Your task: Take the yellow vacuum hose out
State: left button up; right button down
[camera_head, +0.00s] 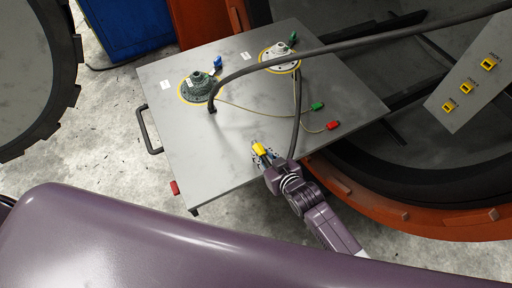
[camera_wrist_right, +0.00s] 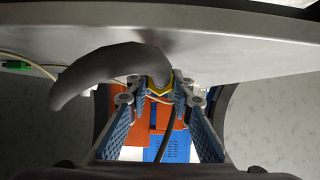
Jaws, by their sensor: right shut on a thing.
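The yellow hose end (camera_head: 259,149) is at the tip of my right gripper (camera_head: 266,160), over the near edge of the grey plate (camera_head: 225,145). In the right wrist view the yellow piece (camera_wrist_right: 159,86) sits between the fingertips of the gripper (camera_wrist_right: 150,98), which is shut on it. A thick dark grey hose (camera_head: 297,120) comes down to the gripper in the head view. It curves in front of the fingers in the right wrist view (camera_wrist_right: 105,73), hiding part of the yellow end. My left gripper is not in view.
Two round fittings, one green-grey (camera_head: 200,85) and one white (camera_head: 281,55), stand on the plate. Green (camera_head: 318,106) and red (camera_head: 333,125) connectors lie on thin cables. A tilted panel (camera_head: 480,85) has yellow ports (camera_head: 466,88). The orange-rimmed round opening (camera_head: 400,215) is close to the right arm.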

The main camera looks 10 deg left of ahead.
jog(key=shift+f+b, duration=0.45)
jog(key=shift+f, duration=0.25)
jog(key=c, duration=1.6)
grip_release()
jog(key=v, duration=1.2)
jog(key=shift+w+d+f, duration=0.1)
